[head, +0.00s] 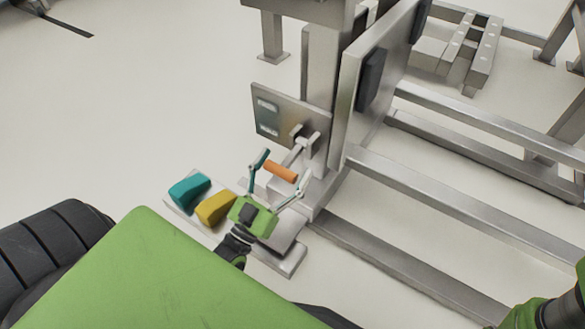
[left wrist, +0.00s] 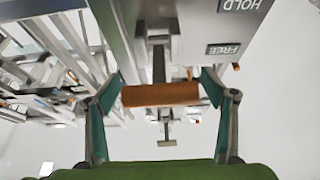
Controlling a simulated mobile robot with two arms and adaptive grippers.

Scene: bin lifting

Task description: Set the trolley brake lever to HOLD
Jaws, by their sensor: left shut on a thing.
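The brake lever's orange grip (head: 280,172) sits at the end of a metal arm low on the trolley frame. My left gripper (head: 277,181) has its fingers at the two ends of this grip and is shut on it. The left wrist view shows the orange grip (left wrist: 160,95) spanning the gap between the fingers (left wrist: 161,90). A label plate (head: 280,115) is beside the lever. In the left wrist view, the FREE label (left wrist: 225,49) is nearer the grip than the HOLD label (left wrist: 243,5). My right gripper is not in view.
The trolley's upright panel (head: 350,105) stands behind the lever, and long rails (head: 440,195) run right. Open floor (head: 150,110) lies at left.

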